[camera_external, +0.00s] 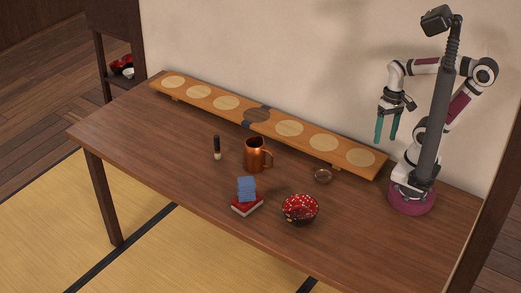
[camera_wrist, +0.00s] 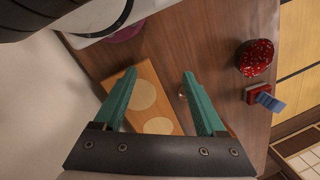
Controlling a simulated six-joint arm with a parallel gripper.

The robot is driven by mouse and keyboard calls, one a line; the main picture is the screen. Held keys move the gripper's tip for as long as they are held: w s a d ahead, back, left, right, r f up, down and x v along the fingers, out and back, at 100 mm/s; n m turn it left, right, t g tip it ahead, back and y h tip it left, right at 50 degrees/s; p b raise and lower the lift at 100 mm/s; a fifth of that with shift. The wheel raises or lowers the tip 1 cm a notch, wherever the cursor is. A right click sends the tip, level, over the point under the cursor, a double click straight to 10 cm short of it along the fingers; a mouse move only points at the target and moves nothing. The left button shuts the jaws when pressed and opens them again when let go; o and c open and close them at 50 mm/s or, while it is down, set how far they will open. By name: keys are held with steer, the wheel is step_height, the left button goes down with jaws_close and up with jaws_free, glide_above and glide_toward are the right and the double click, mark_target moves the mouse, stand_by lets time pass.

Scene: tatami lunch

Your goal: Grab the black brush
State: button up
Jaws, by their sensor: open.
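The black brush (camera_external: 217,146) stands upright on the table, left of the copper mug, with a dark upper part and a pale lower end. I cannot make it out in the wrist view. My gripper (camera_external: 385,138) hangs open and empty, with teal fingers pointing down, above the right end of the wooden board and far to the right of the brush. In the wrist view my gripper (camera_wrist: 155,82) shows its two fingers spread wide with nothing between them but the board and table below.
A long wooden board (camera_external: 221,92) with pale discs runs along the wall. A copper mug (camera_external: 255,154), a small glass dish (camera_external: 322,176), a red spotted bowl (camera_external: 300,209) and a blue block on a red one (camera_external: 246,189) stand on the table. The table's left part is clear.

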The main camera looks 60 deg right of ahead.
steer(key=shift+c, duration=0.4)
steer(key=w+d+n+h, duration=0.5)
steer(key=w+d+n, duration=0.1)
steer(key=w+n, duration=0.2)
steer(key=w+n+t+h, duration=0.1)
steer(key=w+n+h, duration=0.3)
steer(key=w, duration=0.5)
steer(key=n+t+y, duration=0.4)
steer(key=n+t, duration=0.8)
steer(key=n, duration=1.5)
glide_toward(218, 139)
steer(key=x, duration=0.9)
steer(key=shift+s+f, duration=0.1)
steer(key=shift+f, duration=0.05)
jaws_close()
